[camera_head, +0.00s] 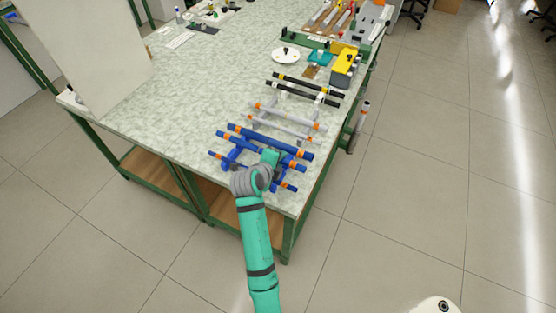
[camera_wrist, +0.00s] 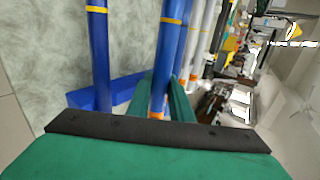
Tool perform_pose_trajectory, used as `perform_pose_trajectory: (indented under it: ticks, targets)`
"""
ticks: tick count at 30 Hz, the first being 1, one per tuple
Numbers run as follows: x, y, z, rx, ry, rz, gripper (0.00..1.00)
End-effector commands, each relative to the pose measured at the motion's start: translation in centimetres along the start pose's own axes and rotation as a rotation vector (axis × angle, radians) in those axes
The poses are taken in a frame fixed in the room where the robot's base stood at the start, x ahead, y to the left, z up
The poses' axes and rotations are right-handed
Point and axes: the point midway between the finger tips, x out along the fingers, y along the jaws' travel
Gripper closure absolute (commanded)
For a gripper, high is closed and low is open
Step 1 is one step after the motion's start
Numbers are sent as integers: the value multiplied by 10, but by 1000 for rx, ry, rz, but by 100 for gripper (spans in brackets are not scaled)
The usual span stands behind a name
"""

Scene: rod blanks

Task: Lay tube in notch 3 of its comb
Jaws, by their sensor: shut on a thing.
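Blue tubes with orange and yellow bands lie across a blue comb (camera_wrist: 125,88) on the near end of the bench. My gripper (camera_head: 270,158) is over them; in the wrist view its green fingers (camera_wrist: 161,100) are shut around one blue tube (camera_wrist: 165,50), near an orange band. A second blue tube (camera_wrist: 98,50) lies to its left over the comb, apart from the fingers. Another blue tube (camera_wrist: 188,40) is close on its right. My arm and gripper hide part of the comb in the head view, and I cannot tell whether the held tube touches its notch.
White-grey tubes (camera_head: 288,120) and black tubes (camera_head: 305,90) lie on racks farther back. A yellow bin (camera_head: 345,58) and white plate (camera_head: 285,55) stand beyond. The bench top (camera_head: 190,110) left of the racks is clear. An upright pale panel (camera_head: 90,50) stands at left.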

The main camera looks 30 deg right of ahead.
Motion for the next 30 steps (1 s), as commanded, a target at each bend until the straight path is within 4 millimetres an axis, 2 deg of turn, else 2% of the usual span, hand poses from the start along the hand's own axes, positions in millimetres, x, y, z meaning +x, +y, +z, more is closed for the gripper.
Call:
perform_pose_trajectory:
  ticks: [1,2,3,4,9,13,17,21,24,30]
  targets:
    - [15,29,-8,-16,19,60,93]
    - [16,29,-8,-16,19,61,76]
    - [17,29,-8,-16,19,62,66]
    - [17,29,-8,-15,19,63,63]
    - [19,30,-9,-15,18,66,62]
    - [10,28,-8,-15,14,62,62]
    - [-18,23,-5,-14,10,48,62]
    - [-60,17,1,-15,5,21,60]
    - [-84,13,2,-12,1,8,59]
    - [-116,5,2,-6,-1,-10,59]
